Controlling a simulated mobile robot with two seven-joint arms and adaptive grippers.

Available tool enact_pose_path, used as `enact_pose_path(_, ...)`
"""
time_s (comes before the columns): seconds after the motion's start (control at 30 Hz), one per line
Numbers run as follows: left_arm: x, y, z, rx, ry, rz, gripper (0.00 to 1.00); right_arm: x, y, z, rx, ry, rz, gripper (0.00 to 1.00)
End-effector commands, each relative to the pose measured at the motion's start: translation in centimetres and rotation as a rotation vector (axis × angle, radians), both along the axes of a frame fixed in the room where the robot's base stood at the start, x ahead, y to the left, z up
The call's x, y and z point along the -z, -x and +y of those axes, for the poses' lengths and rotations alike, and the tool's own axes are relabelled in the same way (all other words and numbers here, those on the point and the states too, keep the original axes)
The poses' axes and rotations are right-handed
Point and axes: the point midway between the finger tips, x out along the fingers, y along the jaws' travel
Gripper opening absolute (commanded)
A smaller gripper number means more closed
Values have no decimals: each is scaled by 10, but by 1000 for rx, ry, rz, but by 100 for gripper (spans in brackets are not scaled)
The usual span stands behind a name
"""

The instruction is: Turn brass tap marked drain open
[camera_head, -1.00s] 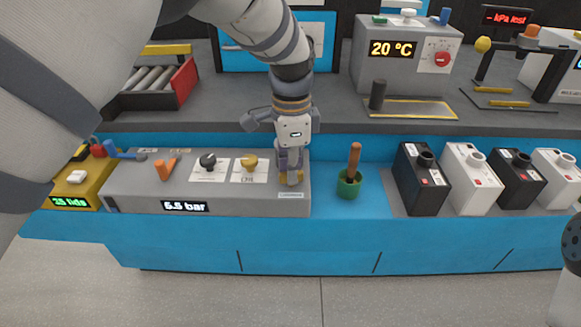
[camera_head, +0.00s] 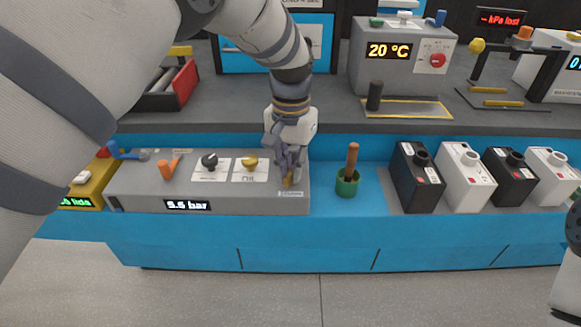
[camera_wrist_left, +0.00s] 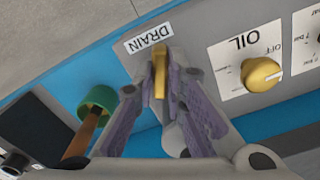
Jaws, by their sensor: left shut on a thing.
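The brass tap (camera_wrist_left: 160,72) sits beside a white plate marked DRAIN (camera_wrist_left: 148,37) in the left wrist view. In the head view only a bit of the tap (camera_head: 288,181) shows, at the right end of the grey panel (camera_head: 235,203). My left gripper (camera_head: 290,174) reaches down over it. In the left wrist view the left gripper's fingers (camera_wrist_left: 161,62) are shut on the tap's handle, one on each side. The fingers hide the tap's lower part. My right gripper is not in view.
A brass OIL knob (camera_wrist_left: 261,74) is close beside the tap, with a black knob (camera_head: 209,161) further left. A green pot (camera_head: 347,184) with a brown handle stands just right of the panel. Several black and white battery blocks (camera_head: 416,178) stand further right.

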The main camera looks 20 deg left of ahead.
Motion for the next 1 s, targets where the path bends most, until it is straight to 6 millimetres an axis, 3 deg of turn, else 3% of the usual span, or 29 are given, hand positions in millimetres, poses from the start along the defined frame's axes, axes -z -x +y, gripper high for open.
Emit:
enact_pose_path(0.5,0,-1,0,-357,0,-2,0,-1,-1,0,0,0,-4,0)
enact_pose_path(1.0,0,-1,0,-451,1,-2,0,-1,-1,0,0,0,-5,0)
